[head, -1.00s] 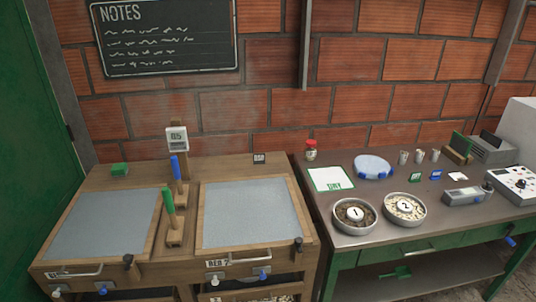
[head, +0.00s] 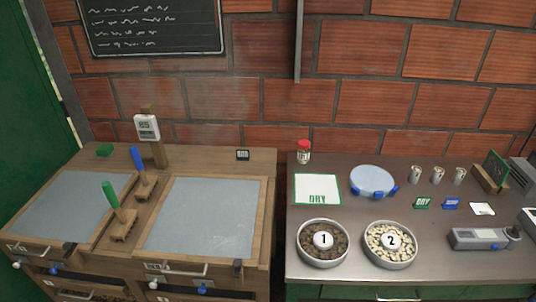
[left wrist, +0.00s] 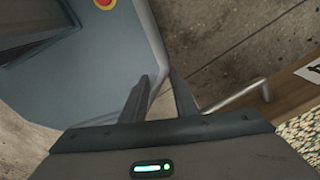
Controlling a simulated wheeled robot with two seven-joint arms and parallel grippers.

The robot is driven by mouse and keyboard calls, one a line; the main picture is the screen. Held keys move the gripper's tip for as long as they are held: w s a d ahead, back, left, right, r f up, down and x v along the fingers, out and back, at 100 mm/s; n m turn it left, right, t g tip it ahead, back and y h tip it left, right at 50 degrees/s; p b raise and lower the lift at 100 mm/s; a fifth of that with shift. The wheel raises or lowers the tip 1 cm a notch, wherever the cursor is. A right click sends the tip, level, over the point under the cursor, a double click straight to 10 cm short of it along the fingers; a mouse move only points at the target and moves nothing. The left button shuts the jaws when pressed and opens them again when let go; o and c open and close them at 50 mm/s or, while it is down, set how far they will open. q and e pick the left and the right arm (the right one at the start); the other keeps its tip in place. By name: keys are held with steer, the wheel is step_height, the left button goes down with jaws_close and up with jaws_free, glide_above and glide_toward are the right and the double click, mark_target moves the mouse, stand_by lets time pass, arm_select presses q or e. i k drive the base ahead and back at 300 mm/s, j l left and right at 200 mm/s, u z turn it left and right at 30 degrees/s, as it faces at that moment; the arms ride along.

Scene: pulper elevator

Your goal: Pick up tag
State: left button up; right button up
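A white card (head: 482,209) lies flat to the right of the blue one. I cannot tell which of these the task means. My left gripper (left wrist: 160,90) shows in the left wrist view, its two fingers apart with nothing between them, above the floor. No gripper shows in the head view, and my right gripper is not seen.
Bowls of beans marked 1 (head: 323,252) and 2 (head: 390,245) sit at the bench front. A round scale (head: 373,180), red-lidded jar (head: 303,152) and small cups (head: 437,174) stand behind. A metal handle (left wrist: 235,97) is near my left gripper. A wooden bench (head: 205,160) stands at left.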

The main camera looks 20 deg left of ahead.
mark_target(241, 155)
steer(key=i+l, duration=0.15)
steer(key=l, duration=0.25)
steer(key=i+l, duration=0.15)
steer(key=l, duration=0.2)
steer(key=i+l, duration=0.15)
steer(key=i, duration=0.25)
